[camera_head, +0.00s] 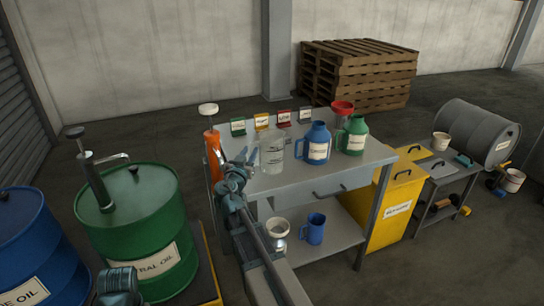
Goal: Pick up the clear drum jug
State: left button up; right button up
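The clear drum jug (274,153) stands upright on the grey workbench top (290,180), near its left end. It is see-through, with faint markings on its side. My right gripper (249,156) is just left of the jug, with its two fingers apart and nothing seen between them. I cannot tell whether a finger touches the jug or its handle. Part of my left arm's end (118,284) shows at the bottom left, and its finger state is unclear.
A blue jug (318,143), a green jug (355,135) and small signs (262,122) share the bench. The lower shelf (335,235) holds a blue cup (314,228). A green drum (140,220) stands left.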

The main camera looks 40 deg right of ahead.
grip_shut()
dwell(1.3)
